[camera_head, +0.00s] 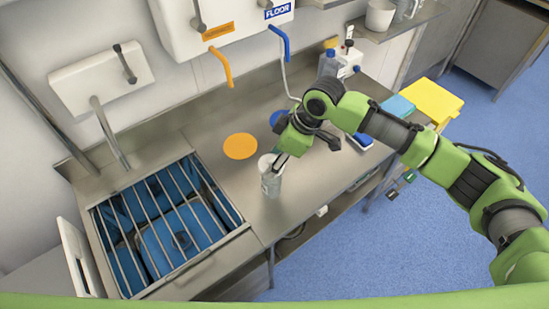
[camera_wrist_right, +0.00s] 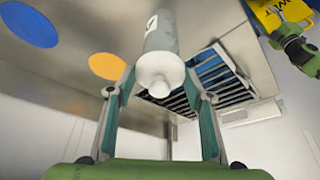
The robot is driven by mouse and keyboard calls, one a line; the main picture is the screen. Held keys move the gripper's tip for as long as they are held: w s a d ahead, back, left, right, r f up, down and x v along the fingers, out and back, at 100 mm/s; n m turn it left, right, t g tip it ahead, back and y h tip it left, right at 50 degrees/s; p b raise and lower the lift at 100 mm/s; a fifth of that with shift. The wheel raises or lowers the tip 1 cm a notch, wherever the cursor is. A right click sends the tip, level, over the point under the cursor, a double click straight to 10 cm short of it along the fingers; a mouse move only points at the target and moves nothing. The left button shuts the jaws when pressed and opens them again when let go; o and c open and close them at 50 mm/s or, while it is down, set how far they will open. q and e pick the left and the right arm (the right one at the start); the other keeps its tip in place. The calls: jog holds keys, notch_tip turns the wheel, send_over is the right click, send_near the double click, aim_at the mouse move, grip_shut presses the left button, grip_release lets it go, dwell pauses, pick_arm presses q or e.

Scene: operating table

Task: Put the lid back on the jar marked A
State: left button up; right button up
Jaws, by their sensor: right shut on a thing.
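The mark is too small to read surely. The white lid (camera_wrist_right: 160,72) with a small knob is at the jar's mouth end in the right wrist view. My right gripper (camera_head: 281,165) is shut on the lid, one finger on each side, in line with the jar (camera_wrist_right: 160,32). I cannot tell whether a gap remains between lid and jar. My left gripper does not show in the head view.
An orange disc (camera_head: 240,146) and a partly hidden blue disc (camera_head: 279,118) lie on the counter. A barred sink (camera_head: 225,195) is at left. The counter's front edge is near the jar.

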jog(key=o, duration=0.9)
jog(key=o, duration=0.5)
jog(key=shift+r, duration=0.15)
notch_tip(320, 180, up, 5)
jog(key=p, duration=0.5)
jog(key=shift+r+p, duration=0.65)
jog(key=shift+r, duration=0.25)
